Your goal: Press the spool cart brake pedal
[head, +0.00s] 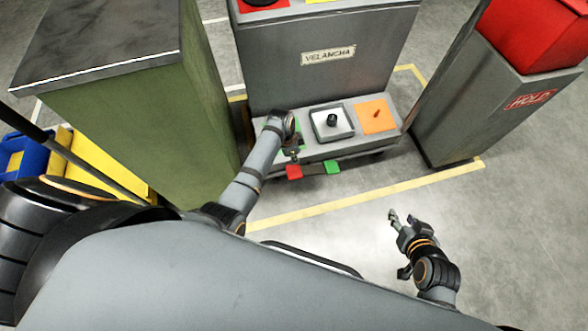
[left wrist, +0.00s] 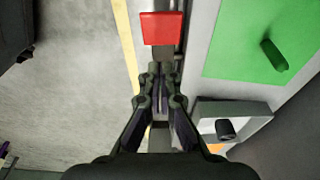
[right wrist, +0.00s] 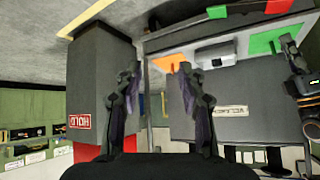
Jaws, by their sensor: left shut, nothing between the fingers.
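The grey spool cart (head: 325,75) has a low front deck with a red pedal (head: 294,172) and a green pedal (head: 332,167) side by side along its front edge. My left gripper (head: 292,156) is shut and empty, pointing down by the deck's front edge close to the red pedal. In the left wrist view the red pedal (left wrist: 162,28) shows just beyond the fingertips (left wrist: 158,76); I cannot tell whether they touch. The green pedal is not visible there. My right gripper (right wrist: 159,70) is open and empty, above the floor right of the pedals.
The deck carries a green pad, a tray (head: 314,128) with a black knob, and an orange pad (head: 378,117). A green cabinet (head: 130,110) stands left. A grey bin marked HOLD (head: 470,110) stands right. Floor in front is clear, crossed by yellow tape.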

